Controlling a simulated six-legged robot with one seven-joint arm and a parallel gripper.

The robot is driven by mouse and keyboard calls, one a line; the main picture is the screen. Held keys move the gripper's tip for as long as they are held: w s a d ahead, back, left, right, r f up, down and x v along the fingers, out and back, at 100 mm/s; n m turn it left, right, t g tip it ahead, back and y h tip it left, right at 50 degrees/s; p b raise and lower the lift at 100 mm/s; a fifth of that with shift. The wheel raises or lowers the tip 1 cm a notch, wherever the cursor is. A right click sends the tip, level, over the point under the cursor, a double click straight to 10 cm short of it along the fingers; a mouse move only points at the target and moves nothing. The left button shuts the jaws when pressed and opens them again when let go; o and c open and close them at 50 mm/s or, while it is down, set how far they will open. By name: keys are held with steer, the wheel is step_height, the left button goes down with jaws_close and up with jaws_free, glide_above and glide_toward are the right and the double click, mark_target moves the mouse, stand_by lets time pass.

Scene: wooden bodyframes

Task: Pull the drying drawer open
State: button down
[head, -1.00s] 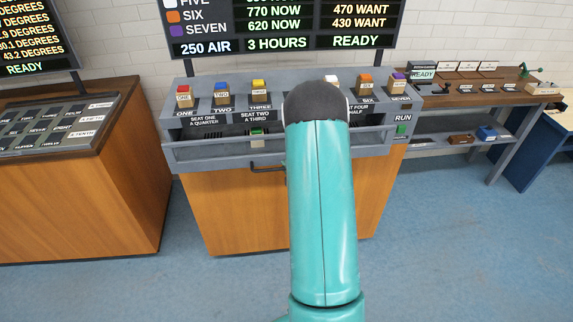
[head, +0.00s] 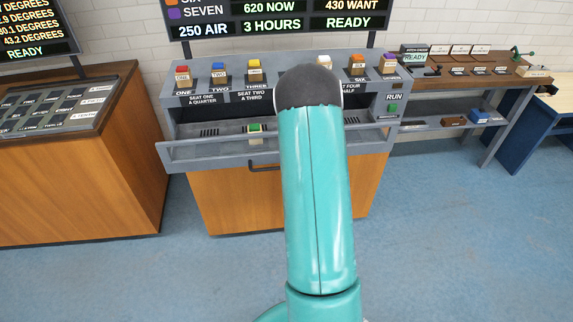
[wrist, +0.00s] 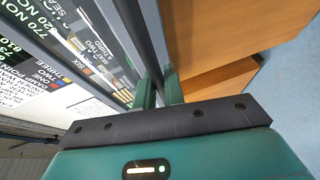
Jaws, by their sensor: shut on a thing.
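The drying drawer (head: 205,154) is a grey tray in the front of the grey console. It stands partly out, with its dark interior and a green-topped block (head: 255,130) in a slot showing. Its dark bar handle (head: 264,167) runs along the front, and its right part is hidden behind my teal arm. My gripper is hidden by the arm in the head view. In the wrist view my gripper (wrist: 160,92) has its green fingers closed at the drawer's front, shut on the handle. The grip itself is small and partly hidden.
Colored-topped blocks, such as a red one (head: 182,74), stand along the console top (head: 300,88). A wooden cabinet (head: 100,190) stands at left, and a bench with shelf (head: 450,84) at right. The blue floor (head: 440,240) in front is clear.

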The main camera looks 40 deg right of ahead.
steer(key=shift+s, duration=0.1)
stand_by(0.3)
steer(key=c, duration=1.5)
jaws_free()
steer(key=shift+s+a, duration=0.1)
steer(key=shift+s, duration=0.1)
